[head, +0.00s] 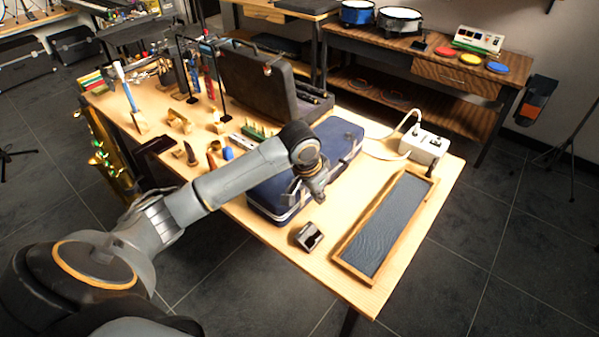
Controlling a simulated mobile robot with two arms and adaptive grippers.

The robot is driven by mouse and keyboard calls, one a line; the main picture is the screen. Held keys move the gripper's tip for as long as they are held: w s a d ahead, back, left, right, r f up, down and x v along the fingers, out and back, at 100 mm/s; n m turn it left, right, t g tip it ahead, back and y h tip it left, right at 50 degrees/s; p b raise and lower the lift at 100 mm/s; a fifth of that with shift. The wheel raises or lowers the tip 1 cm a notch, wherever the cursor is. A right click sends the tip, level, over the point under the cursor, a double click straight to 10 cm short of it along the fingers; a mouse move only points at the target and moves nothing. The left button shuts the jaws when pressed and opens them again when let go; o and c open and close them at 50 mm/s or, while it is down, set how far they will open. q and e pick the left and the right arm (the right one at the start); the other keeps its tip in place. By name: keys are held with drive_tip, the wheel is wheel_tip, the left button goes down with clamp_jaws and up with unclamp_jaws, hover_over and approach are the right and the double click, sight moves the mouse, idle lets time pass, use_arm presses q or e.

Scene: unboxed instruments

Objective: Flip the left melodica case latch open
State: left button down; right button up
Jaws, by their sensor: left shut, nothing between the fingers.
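The closed dark blue melodica case (340,136) with pale metal trim lies flat on the wooden table. My left arm reaches across it from the left and covers its middle. My left gripper (313,191) points down at the case's front edge, shut and empty. Small silvery parts show beside the fingers, but I cannot tell the left latch from the gripper there. Whether the fingers touch the case is also unclear. My right gripper is out of view.
A small dark metallic box (308,236) stands just in front of the case. A wood-framed dark tray (385,228) lies to the right, with a white device (423,147) behind it. An open black case (257,85) stands behind. Several small instruments crowd the table's left.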

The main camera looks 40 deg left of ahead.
use_arm(q)
drive_tip(key=w+a+r+n, duration=0.2)
drive_tip(key=w+a+r, duration=0.3)
drive_tip(key=a+r, duration=0.3)
drive_tip(key=shift+a+r, duration=0.4)
drive_tip(key=shift+a, duration=0.15)
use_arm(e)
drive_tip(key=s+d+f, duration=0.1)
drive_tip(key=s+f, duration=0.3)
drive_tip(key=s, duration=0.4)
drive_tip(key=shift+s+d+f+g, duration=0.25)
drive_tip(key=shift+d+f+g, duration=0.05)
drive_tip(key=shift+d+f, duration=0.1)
use_arm(q)
drive_tip(key=p+x, duration=0.1)
drive_tip(key=x, duration=0.9)
drive_tip(key=shift+w+a+f, duration=0.1)
drive_tip(key=s+p, duration=0.1)
drive_tip(key=s, duration=0.2)
drive_tip(key=shift+s+a+p, duration=0.1)
drive_tip(key=shift+a+p, duration=0.05)
drive_tip(key=shift+p, duration=0.25)
drive_tip(key=shift+s, duration=0.45)
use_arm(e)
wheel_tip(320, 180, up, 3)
use_arm(q)
drive_tip(key=shift+w, duration=0.1)
